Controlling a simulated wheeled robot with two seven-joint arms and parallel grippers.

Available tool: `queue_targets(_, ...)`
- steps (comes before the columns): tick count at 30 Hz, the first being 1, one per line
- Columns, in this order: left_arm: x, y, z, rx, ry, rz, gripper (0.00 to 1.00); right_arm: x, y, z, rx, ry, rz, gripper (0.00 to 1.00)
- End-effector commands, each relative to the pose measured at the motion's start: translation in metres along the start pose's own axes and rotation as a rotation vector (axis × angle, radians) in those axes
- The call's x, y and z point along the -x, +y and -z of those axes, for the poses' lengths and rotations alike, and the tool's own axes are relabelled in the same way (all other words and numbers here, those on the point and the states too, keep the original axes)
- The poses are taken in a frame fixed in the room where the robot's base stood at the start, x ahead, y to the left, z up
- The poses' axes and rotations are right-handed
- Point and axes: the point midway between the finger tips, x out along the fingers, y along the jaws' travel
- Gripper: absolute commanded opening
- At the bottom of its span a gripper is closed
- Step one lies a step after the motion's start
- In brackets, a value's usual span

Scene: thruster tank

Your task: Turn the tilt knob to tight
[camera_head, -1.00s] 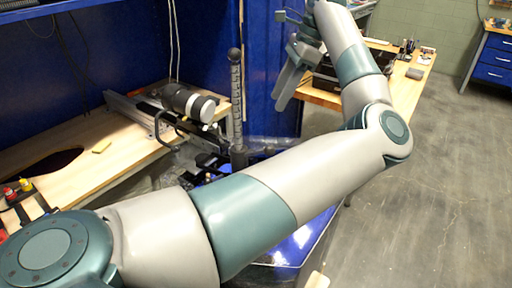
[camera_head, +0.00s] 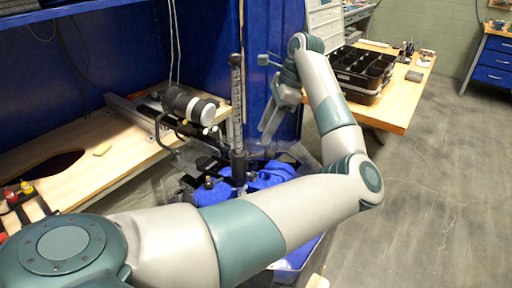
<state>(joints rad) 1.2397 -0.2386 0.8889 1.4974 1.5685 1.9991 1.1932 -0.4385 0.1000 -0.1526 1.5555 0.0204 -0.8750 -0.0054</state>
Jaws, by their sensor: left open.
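A motor unit has a black cylinder with a white band (camera_head: 192,105) at the back of the left bench. A dark upright shaft with a ball top (camera_head: 236,105) stands beside it, rising from dark clamp parts (camera_head: 238,165) over a tank (camera_head: 290,262) with blue inside. The tilt knob cannot be singled out; a small dark knob-like part (camera_head: 208,182) shows left of the shaft foot. My left gripper (camera_head: 270,112) is open, to the right of the shaft and apart from it, pointing down. My left forearm hides part of the tank. My right gripper is out of view.
A wooden bench (camera_head: 75,180) runs along the left, with small red and yellow-topped items at its near end. A black divided crate (camera_head: 360,72) sits on a wooden table (camera_head: 402,100) behind my arm. The floor at right is clear.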

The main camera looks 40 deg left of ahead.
Motion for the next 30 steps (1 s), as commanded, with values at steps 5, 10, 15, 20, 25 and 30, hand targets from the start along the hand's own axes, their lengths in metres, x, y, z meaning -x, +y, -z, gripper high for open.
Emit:
queue_targets(5,-0.032,0.001,-0.001,0.001,-0.002,-0.002,0.43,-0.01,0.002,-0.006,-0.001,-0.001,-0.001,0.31)
queue_targets(10,-0.057,0.0,-0.001,0.001,-0.001,-0.001,0.43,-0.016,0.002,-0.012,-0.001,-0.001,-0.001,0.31)
queue_targets(15,-0.071,0.0,-0.001,0.001,0.0,0.0,0.43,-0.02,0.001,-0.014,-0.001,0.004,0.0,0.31)
queue_targets(20,-0.076,0.0,-0.001,0.001,0.0,0.0,0.43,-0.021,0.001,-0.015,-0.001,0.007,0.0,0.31)
queue_targets(25,-0.076,0.0,0.0,0.001,0.0,0.0,0.43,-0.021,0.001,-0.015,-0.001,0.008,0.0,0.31)
queue_targets(30,-0.076,0.0,0.0,0.001,0.0,0.0,0.19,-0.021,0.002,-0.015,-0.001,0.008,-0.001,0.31)
